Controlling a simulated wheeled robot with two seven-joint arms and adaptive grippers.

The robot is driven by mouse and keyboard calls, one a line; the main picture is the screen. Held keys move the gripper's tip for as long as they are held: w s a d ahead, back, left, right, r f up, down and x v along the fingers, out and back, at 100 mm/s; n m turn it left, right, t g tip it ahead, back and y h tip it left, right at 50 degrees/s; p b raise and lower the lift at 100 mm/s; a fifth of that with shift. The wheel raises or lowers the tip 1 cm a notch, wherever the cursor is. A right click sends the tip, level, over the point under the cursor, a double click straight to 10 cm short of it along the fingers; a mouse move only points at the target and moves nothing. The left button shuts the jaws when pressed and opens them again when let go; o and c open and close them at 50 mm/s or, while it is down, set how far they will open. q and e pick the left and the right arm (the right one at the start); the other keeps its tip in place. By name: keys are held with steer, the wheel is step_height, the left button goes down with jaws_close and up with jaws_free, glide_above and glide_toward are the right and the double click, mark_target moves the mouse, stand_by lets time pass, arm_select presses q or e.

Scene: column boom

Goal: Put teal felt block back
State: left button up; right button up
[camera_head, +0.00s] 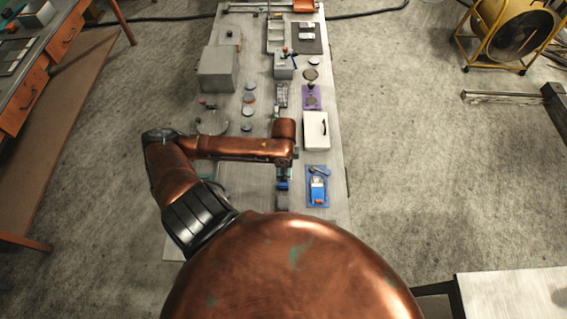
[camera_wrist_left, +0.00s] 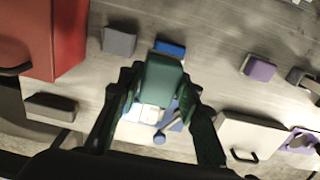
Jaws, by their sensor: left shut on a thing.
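The teal felt block (camera_wrist_left: 162,82) is between the two dark green fingers of my left gripper (camera_wrist_left: 160,95) in the left wrist view, which is shut on it. The block appears held above the table, and its lower part covers some of what lies behind. In the head view, the left gripper (camera_head: 284,172) is small and mostly hidden under its copper wrist, and I cannot make out the teal block there. A blue block (camera_wrist_left: 169,47) lies just beyond the teal block, with a grey block (camera_wrist_left: 119,41) to its left. My right gripper is not in view.
A blue mat (camera_head: 318,199) holding a blue and white item lies to the right of the gripper. A white box with a dark handle (camera_head: 315,130) stands above it. A purple block (camera_wrist_left: 260,68) lies apart at the right. Several small things crowd the long table (camera_head: 222,175).

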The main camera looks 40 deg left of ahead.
arm_select(q)
steer(key=w+a+f, duration=0.3)
steer(key=f, duration=0.1)
steer(key=w+a+f+p, duration=0.1)
steer(key=w+a+f, duration=0.2)
steer(key=w+a, duration=0.1)
steer(key=shift+w+a+f, duration=0.1)
steer(key=shift+a+f, duration=0.05)
steer(key=shift+f, duration=0.2)
steer(key=shift+w+a+f, duration=0.1)
steer(key=shift+a+f, duration=0.05)
steer(key=shift+f, duration=0.05)
steer(key=shift+w+a+f, duration=0.1)
steer(key=shift+a+f, duration=0.05)
steer(key=shift+f, duration=1.6)
steer(key=shift+f, duration=0.1)
steer(key=o, duration=1.1)
step_height(320, 180, up, 12)
steer(key=shift+r, duration=0.1)
